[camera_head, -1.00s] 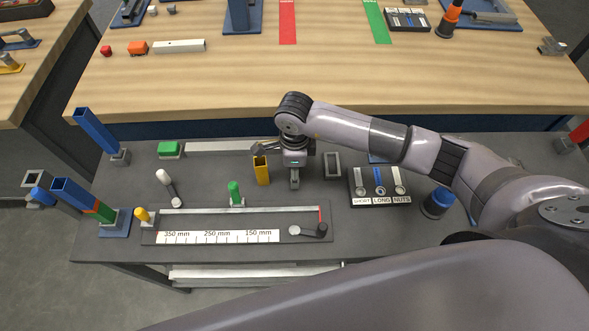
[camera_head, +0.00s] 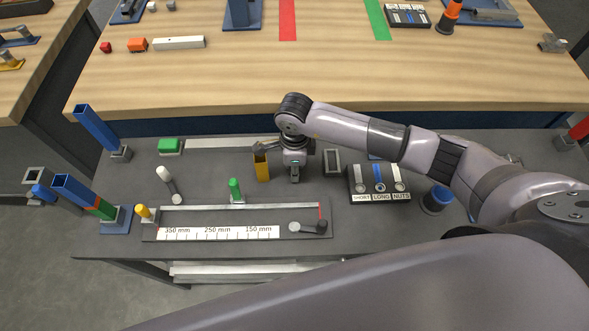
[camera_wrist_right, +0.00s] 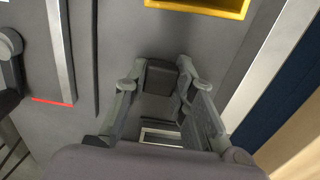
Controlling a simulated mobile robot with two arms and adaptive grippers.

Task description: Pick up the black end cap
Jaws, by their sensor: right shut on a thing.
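The black end cap (camera_wrist_right: 161,74) is a small dark block between the fingertips of my right gripper (camera_wrist_right: 163,86) in the right wrist view. The fingers are closed on its two sides. In the head view my right gripper (camera_head: 294,178) points down over the dark bench, just right of the yellow square tube; the cap cannot be made out there. My left gripper is not in view.
The yellow tube (camera_head: 261,167) stands close left of my right gripper, and a grey open frame (camera_head: 332,162) is close right. The measuring fixture (camera_head: 240,209) with its lever lies in front. A labelled tray (camera_head: 379,186) and blue-capped part (camera_head: 438,200) are farther right.

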